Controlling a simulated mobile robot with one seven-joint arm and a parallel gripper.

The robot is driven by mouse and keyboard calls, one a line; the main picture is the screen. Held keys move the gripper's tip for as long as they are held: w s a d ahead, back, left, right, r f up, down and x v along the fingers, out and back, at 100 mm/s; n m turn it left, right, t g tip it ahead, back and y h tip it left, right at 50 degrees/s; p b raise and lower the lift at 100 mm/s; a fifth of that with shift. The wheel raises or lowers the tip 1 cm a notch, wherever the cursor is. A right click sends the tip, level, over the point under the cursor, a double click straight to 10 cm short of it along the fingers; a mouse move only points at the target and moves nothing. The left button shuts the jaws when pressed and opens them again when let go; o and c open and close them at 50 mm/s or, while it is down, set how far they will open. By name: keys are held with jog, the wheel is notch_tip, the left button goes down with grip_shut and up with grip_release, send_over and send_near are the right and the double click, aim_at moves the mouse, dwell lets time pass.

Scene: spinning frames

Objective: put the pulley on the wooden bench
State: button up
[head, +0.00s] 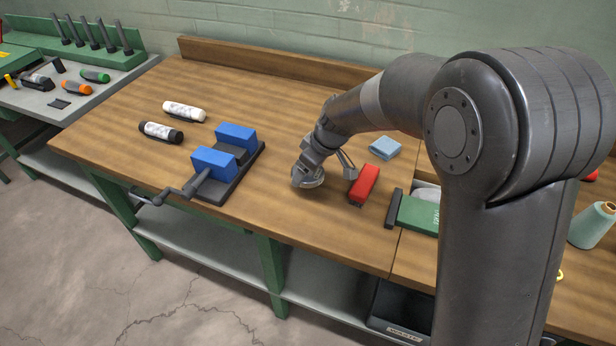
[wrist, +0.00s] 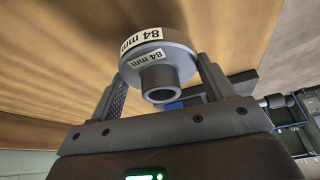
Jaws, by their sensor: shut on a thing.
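The pulley is a grey stepped disc with white "84 mm" labels and a hollow hub, seen large in the wrist view (wrist: 157,62). My gripper (wrist: 160,80) is shut on it, with one finger on each side. In the head view, my gripper (head: 318,168) and the pulley (head: 308,181) are low over the middle of the wooden bench (head: 285,105), right of the blue-jawed vise. I cannot tell whether the pulley touches the bench top. My wrist partly hides the pulley in the head view.
The vise (head: 222,168) stands left of my gripper. The bench's back middle is clear.

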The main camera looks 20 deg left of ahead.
aim_at(308, 179)
jog(key=shift+f, duration=1.9)
jog(key=shift+f, duration=0.2)
jog(key=o, duration=1.2)
jog(key=shift+c, duration=0.2)
jog(key=v, duration=1.2)
jog(key=shift+r, duration=0.25)
